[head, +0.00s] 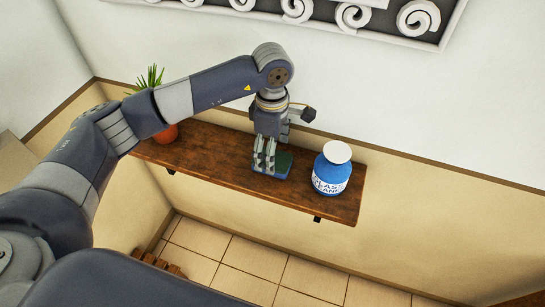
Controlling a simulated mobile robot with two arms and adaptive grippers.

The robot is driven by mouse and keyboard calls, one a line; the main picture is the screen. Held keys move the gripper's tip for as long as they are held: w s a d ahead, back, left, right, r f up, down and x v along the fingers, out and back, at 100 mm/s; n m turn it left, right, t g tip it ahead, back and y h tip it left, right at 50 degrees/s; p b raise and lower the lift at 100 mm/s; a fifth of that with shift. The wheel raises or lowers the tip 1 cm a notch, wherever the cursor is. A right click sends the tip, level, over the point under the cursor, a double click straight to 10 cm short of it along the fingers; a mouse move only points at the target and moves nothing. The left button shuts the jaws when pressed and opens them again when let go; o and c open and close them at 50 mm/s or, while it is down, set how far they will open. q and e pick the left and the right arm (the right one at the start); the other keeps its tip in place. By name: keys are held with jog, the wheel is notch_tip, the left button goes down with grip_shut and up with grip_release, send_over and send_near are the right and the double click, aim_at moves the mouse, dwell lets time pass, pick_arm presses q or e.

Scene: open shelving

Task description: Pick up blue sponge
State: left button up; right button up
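The blue sponge (283,168) lies on the wooden shelf (220,165), with a greenish top and a blue lower edge. My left gripper (263,168) points down over the sponge's left part, and its fingers hide some of it. The fingertips are at the height of the sponge or just above it; I cannot tell if they touch it. The gap between the fingers is hard to judge from this angle. My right gripper is not in view.
A blue bottle with a white lid (332,168) stands on the shelf just right of the sponge. A potted plant (165,132) stands at the shelf's left end, partly behind my arm. The wall is close behind. A brown slatted object (158,264) is on the tiled floor.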

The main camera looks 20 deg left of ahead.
pick_arm(q)
notch_tip(320, 180, down, 2)
jog(key=shift+s+f, duration=0.1)
jog(key=shift+s, duration=0.05)
jog(key=shift+f, duration=0.25)
jog(key=c, duration=0.8)
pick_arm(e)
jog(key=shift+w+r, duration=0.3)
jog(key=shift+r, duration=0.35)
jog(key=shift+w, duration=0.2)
